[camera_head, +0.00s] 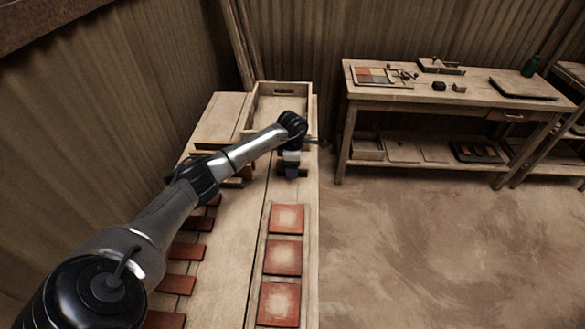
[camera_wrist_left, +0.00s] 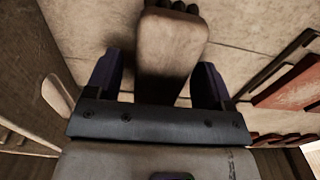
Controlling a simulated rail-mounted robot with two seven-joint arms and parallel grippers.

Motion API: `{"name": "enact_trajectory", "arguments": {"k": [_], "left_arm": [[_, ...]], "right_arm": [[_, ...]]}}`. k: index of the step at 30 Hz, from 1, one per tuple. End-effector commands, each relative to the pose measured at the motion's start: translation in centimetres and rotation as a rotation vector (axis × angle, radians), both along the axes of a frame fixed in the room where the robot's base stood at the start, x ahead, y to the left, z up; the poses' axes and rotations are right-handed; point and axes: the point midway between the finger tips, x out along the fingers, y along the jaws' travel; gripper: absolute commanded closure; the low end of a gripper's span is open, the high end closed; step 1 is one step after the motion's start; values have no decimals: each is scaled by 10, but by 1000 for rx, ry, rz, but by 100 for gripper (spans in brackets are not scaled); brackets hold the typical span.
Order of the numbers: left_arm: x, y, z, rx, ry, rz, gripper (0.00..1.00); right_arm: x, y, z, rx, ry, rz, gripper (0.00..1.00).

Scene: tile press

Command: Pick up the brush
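The brush (camera_wrist_left: 170,45) shows in the left wrist view as a pale wooden block with dark bristle tufts at its far end. My left gripper (camera_wrist_left: 160,75) is open, with one dark finger on each side of the brush. A gap shows between the left finger and the wood; whether the right finger touches it I cannot tell. In the head view my left gripper (camera_head: 291,172) points down over the long bench, and I cannot make out the brush there. My right gripper is in neither view.
Red tiles (camera_head: 283,257) lie along the bench's right side, with more under my left arm. A wooden tray (camera_head: 303,128) stands at the bench's far end. A separate table (camera_head: 470,88) with tools stands to the right across open floor.

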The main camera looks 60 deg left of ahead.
Motion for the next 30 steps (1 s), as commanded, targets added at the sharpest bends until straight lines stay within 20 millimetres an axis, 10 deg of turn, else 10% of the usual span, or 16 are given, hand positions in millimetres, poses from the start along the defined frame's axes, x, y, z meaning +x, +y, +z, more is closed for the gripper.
{"name": "enact_trajectory", "arguments": {"k": [16, 30], "left_arm": [[0, 0, 0, 0, 0, 0, 77], [0, 1, 17, 2, -2, -1, 77]], "right_arm": [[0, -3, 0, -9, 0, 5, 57], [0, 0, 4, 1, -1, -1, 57]]}}
